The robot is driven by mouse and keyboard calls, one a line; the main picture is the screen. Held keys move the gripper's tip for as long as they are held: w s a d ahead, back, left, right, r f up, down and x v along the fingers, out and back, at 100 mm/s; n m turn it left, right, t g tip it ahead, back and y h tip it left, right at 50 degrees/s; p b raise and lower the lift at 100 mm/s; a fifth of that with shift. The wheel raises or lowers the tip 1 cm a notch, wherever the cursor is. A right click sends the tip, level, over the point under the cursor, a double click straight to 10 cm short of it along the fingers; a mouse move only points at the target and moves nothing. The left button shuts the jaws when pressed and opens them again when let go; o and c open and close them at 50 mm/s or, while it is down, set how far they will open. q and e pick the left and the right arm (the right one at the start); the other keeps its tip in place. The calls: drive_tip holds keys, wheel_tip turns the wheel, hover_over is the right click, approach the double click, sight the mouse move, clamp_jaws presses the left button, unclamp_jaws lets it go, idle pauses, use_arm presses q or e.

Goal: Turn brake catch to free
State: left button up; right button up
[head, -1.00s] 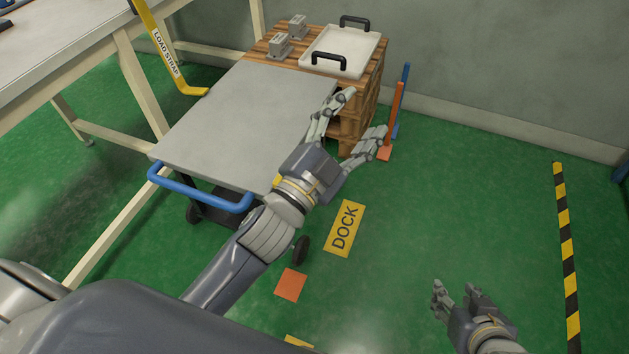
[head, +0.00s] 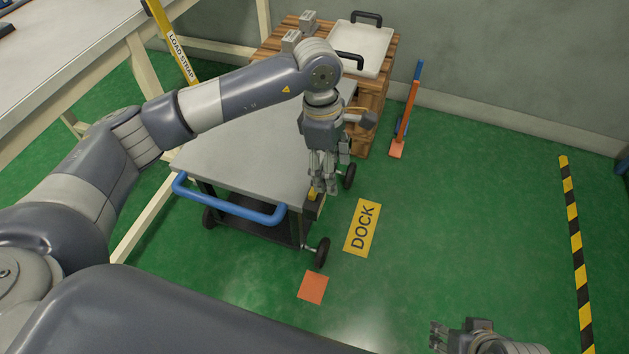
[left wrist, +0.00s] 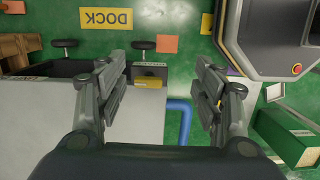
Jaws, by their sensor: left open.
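The brake catch shows as a small yellow piece (head: 312,196) at the right side of the grey-topped cart (head: 235,150), near its front corner. In the left wrist view it is a yellow lever (left wrist: 148,82) beside a dark labelled plate at the deck's edge. My left gripper (head: 326,184) points down just above the catch and partly hides it. Its jaws (left wrist: 163,85) are open and empty, with the lever visible between them. I cannot tell whether they touch it. My right gripper (head: 455,338) is at the bottom edge, away from the cart, partly cut off.
The cart has a blue handle (head: 228,207) at its front. Behind it stands a wooden pallet stack (head: 378,88) with a white tray (head: 370,55). A workbench (head: 75,65) is at left.

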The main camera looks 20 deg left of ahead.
use_arm(q)
drive_tip(key=w+a+y, duration=0.2)
drive_tip(key=a, duration=0.2)
drive_tip(key=f, duration=0.3)
drive_tip(key=f+b, duration=0.1)
drive_tip(key=f, duration=0.4)
drive_tip(key=shift+s+a+f+b, duration=0.1)
drive_tip(key=shift+s+f+b, duration=0.15)
drive_tip(key=shift+f+b, duration=0.1)
drive_tip(key=shift+f, duration=0.55)
drive_tip(key=c, duration=1)
